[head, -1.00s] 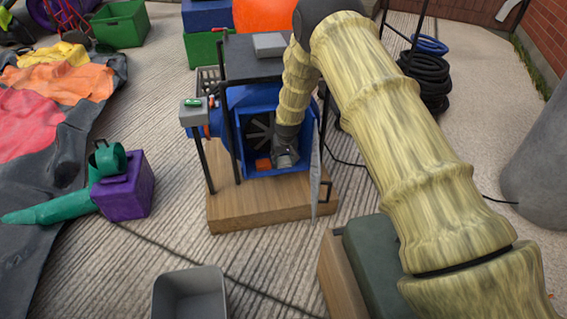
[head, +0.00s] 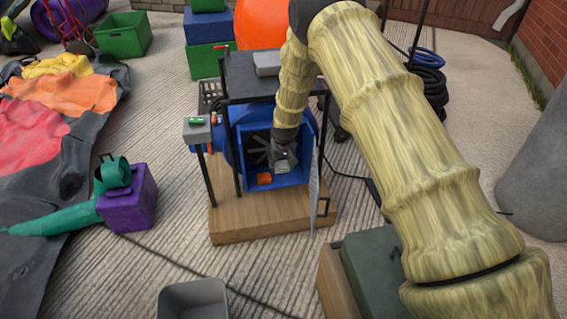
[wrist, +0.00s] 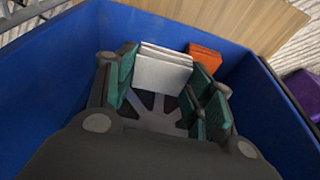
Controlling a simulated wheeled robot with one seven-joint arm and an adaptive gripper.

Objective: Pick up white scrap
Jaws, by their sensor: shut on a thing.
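The white scrap (wrist: 162,70) looks like a folded white piece and sits between my gripper's green-padded fingers in the wrist view. My gripper (wrist: 165,92) is shut on it, inside the blue blower housing (wrist: 55,60). In the head view my gripper (head: 283,160) is in the open front of the blue housing (head: 300,172), in front of the dark fan. The scrap is too small to make out clearly there.
An orange piece (wrist: 205,57) lies beside the white scrap; it also shows in the head view (head: 264,177). The housing walls stand close around my gripper. A wooden base (head: 245,228) lies beneath, and a grey bin (head: 193,299) stands in front.

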